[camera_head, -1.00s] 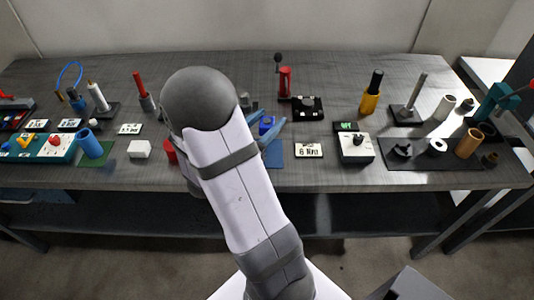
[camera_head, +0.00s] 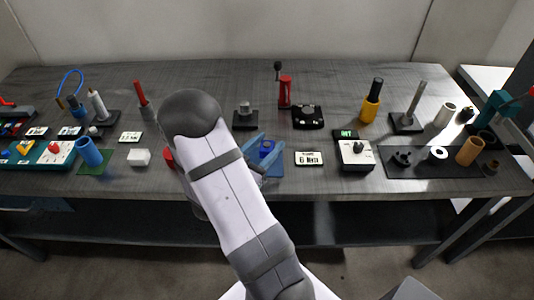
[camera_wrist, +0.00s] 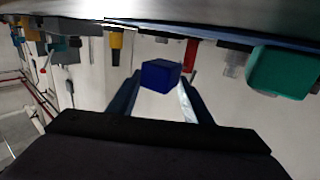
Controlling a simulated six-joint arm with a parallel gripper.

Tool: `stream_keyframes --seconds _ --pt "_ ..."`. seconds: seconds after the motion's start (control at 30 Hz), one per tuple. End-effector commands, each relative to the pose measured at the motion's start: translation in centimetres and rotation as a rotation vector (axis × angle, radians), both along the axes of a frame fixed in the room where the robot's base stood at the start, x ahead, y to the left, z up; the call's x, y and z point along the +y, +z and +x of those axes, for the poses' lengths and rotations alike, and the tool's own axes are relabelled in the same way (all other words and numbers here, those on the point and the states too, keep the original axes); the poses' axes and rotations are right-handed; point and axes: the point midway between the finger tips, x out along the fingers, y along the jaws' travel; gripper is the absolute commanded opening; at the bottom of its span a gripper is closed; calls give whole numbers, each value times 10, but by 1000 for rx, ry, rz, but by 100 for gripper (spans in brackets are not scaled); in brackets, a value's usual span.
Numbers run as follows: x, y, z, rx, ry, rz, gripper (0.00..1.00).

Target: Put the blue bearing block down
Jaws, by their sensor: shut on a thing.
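The blue bearing block (camera_head: 266,149) is between the blue fingers of my gripper (camera_head: 264,152), just right of my forearm. My gripper is shut on it. In the wrist view the block (camera_wrist: 160,76) shows as a dark blue cube between the two fingertips (camera_wrist: 160,88). A flat blue mat (camera_head: 276,168) lies on the table under and in front of the fingers in the head view. I cannot tell whether the block touches the mat. My arm hides part of the table to the left.
A label card (camera_head: 309,158) lies just right of the mat. A white box with a black knob (camera_head: 356,154) is farther right. A dark base with a grey part (camera_head: 244,116) stands behind the gripper. A red part (camera_head: 169,158) is left of my arm.

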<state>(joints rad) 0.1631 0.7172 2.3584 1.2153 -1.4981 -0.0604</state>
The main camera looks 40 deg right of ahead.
Motion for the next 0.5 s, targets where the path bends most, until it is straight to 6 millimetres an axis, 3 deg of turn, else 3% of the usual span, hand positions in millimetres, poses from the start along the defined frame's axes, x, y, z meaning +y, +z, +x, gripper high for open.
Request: stream_keyframes --seconds 0.23,0.5 --pt "0 -26 0 4 0 -2 14" --pt "0 -35 0 0 0 -2 14"
